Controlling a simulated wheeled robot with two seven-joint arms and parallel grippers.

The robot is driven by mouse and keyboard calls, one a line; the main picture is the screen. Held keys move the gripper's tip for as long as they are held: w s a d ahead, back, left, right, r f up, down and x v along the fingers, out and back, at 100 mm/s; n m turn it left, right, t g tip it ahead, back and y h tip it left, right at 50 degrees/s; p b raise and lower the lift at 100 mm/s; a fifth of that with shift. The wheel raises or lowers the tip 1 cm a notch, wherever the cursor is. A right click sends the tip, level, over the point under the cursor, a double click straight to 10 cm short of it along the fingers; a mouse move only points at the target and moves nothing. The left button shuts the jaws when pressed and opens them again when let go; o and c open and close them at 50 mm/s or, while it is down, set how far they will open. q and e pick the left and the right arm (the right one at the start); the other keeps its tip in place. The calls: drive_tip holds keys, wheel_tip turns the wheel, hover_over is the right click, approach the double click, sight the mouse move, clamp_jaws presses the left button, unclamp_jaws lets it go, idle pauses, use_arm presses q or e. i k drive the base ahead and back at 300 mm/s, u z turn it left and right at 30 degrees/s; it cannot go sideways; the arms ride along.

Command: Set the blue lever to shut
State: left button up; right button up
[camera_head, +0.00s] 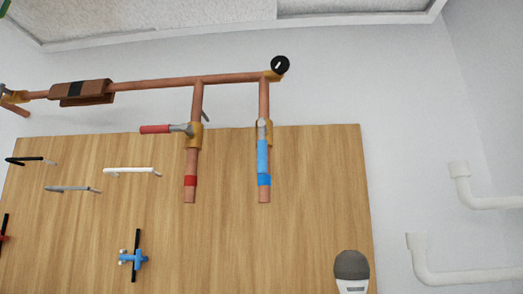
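The blue lever (262,155) is on the right of two copper pipe branches, below the horizontal copper pipe. It points straight down, in line with its pipe, from a grey pivot at a brass-coloured valve body (269,133). A blue band (264,180) marks the pipe just below the lever. The neighbouring red lever (156,129) sticks out to the left, across its own pipe, which has a red band (190,181). Neither of my grippers is in view, and nothing visible touches the blue lever.
A wooden board (310,215) stands behind the branches. Black, grey and white handle-like pieces and a blue fitting (132,258) are on its left part. A black round end piece (280,65) caps the upper pipe (150,84). White pipes (465,275) are at the right wall.

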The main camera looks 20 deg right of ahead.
sight(263, 152)
drive_tip(key=z, duration=1.7)
drive_tip(key=k, duration=0.35)
drive_tip(key=u, duration=1.1)
